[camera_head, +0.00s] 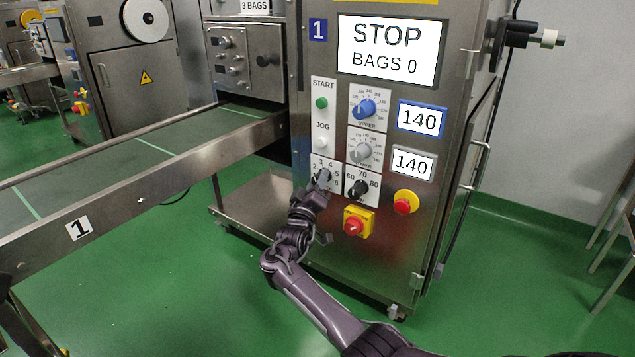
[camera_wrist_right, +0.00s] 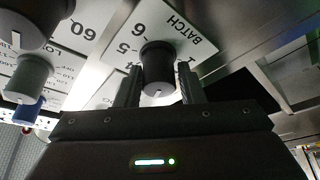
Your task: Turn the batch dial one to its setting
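The batch dial (camera_head: 323,175) is a dark knob on a white number plate, low on the front of packer 1. In the right wrist view the dial (camera_wrist_right: 158,62) sits between the two fingers of my right gripper (camera_wrist_right: 160,84), with a white mark on its lower edge. My left gripper is out of view.
Beside the batch dial is a black dial (camera_head: 358,189) marked 60, 70, 80. Below it is a red and yellow switch (camera_head: 355,222). Blue (camera_head: 365,107) and grey (camera_head: 364,151) dials are above. The screen (camera_head: 389,49) reads STOP, BAGS 0. A conveyor (camera_head: 160,175) runs left.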

